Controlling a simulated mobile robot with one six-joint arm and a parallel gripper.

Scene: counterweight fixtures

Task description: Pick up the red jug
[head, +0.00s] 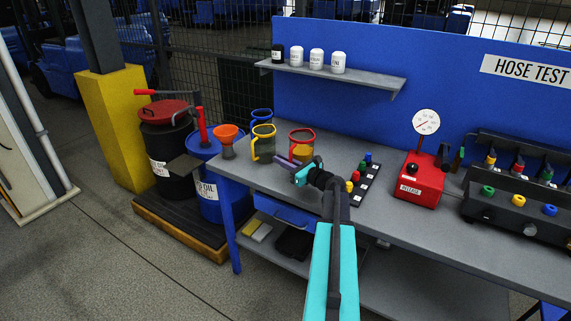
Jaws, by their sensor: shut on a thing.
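The red jug (302,136) is a clear jug with a red rim, in the middle of the head view at the left part of the grey bench (350,152). My gripper (287,161) is at the near side of the jug, shut on it. The fingers and arm hide the lower part of the jug. I cannot tell whether its base touches the bench.
A yellow-rimmed jug (263,130) and a blue-rimmed jug (262,115) stand close to the left. An orange funnel (228,133) is further left. Coloured caps (354,177) on a dark strip and a red gauge box (416,180) are to the right. A shelf (340,77) hangs behind.

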